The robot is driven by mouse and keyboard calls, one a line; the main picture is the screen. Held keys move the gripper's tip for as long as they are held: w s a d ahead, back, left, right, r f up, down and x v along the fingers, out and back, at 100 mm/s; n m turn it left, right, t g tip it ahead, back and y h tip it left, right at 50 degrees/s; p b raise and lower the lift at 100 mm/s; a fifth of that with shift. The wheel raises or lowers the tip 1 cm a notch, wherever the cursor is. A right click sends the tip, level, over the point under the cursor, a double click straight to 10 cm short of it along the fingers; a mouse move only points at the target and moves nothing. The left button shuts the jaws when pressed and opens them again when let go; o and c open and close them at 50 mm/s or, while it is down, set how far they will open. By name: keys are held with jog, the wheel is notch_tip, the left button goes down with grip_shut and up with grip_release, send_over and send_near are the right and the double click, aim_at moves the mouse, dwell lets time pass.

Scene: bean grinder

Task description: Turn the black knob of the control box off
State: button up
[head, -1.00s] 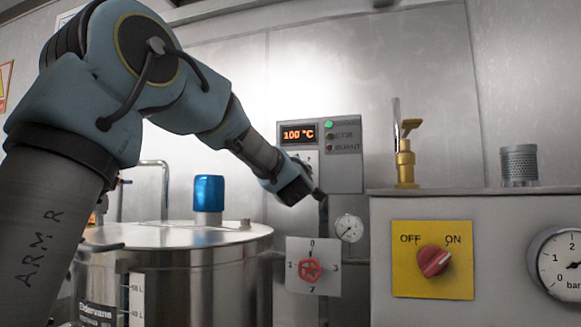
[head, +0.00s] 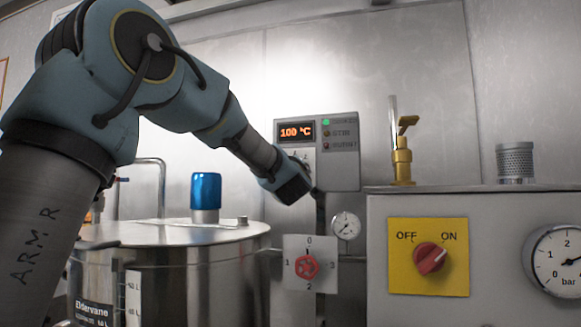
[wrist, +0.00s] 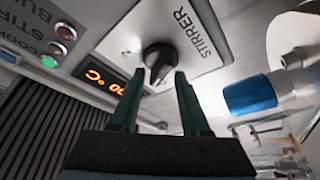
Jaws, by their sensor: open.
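The control box (head: 343,155) is a grey box on the back wall, with a lit orange display reading 100 °C. Its black knob (wrist: 160,60) sits on a white plate marked STIRRER (wrist: 200,35) in the wrist view. In the head view my arm's end hides the knob. My gripper (wrist: 160,77) is open, its two dark green fingers pointing at the knob. The fingertips lie on either side of the knob's lower part in the picture. I cannot tell whether they touch it. The gripper is mostly hidden behind my wrist in the head view.
A steel kettle (head: 180,262) with a blue cap (head: 206,190) stands below my arm. At right, a grey cabinet (head: 376,232) carries a red OFF/ON switch (head: 430,258) and a brass valve (head: 402,165).

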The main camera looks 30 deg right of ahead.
jog(key=b+v, duration=0.2)
jog(key=v, duration=0.8)
jog(key=shift+s+a+f, duration=0.15)
jog(key=shift+s, duration=0.2)
jog(key=shift+p, duration=0.3)
jog(key=w+d+r+m+h+p, duration=0.1)
jog(key=w+d+m+p, duration=0.3)
jog(key=w+p, duration=0.4)
jog(key=m+h+p, duration=0.1)
jog(key=p, duration=0.5)
jog(key=shift+d+r, duration=0.3)
jog(key=shift+d, duration=0.1)
jog(key=shift+c, duration=0.3)
grip_shut()
